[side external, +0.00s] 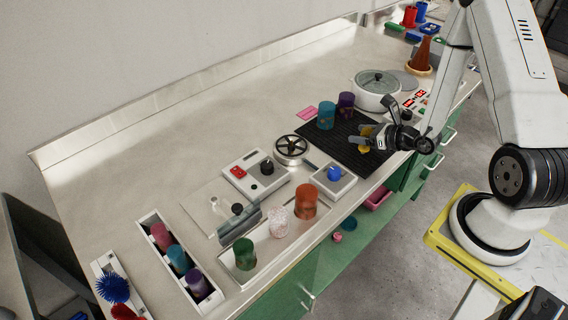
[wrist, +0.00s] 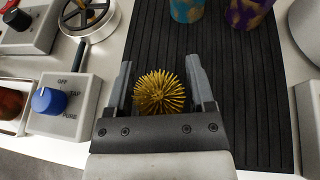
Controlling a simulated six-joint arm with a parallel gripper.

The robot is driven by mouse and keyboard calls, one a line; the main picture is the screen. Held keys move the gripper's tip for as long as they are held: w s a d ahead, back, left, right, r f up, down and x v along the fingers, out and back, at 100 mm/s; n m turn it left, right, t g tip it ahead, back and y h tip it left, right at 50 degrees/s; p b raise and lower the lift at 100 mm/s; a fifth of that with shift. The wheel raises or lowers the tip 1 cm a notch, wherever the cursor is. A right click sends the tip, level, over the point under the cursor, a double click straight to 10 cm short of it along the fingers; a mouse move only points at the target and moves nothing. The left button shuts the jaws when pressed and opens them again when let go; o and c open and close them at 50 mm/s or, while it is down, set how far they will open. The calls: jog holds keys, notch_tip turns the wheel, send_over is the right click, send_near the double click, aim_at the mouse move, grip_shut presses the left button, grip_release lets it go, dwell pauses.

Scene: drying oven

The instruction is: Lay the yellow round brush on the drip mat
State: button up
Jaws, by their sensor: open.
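The yellow round brush (wrist: 160,93) is a spiky ball between the two fingers of my gripper (wrist: 160,85) in the wrist view. The fingers stand apart, with a gap visible on each side of the brush. The brush also shows in the side view (side external: 364,149), partly hidden by my gripper (side external: 368,139). The drip mat (side external: 343,153) is a black ribbed sheet on the bench, and the brush is over it. The wrist view shows the mat (wrist: 255,120) behind and beside the gripper. I cannot tell for sure whether the brush touches the mat.
A teal cup (side external: 326,115) and a purple cup (side external: 346,103) stand at the mat's far side. A white pot (side external: 376,96) is behind. A blue-knob box (side external: 333,178) and a round valve wheel (side external: 291,148) lie left of the mat. The mat's middle is clear.

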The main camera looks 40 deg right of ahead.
jog(key=shift+r, duration=0.2)
jog(key=shift+v, duration=3.7)
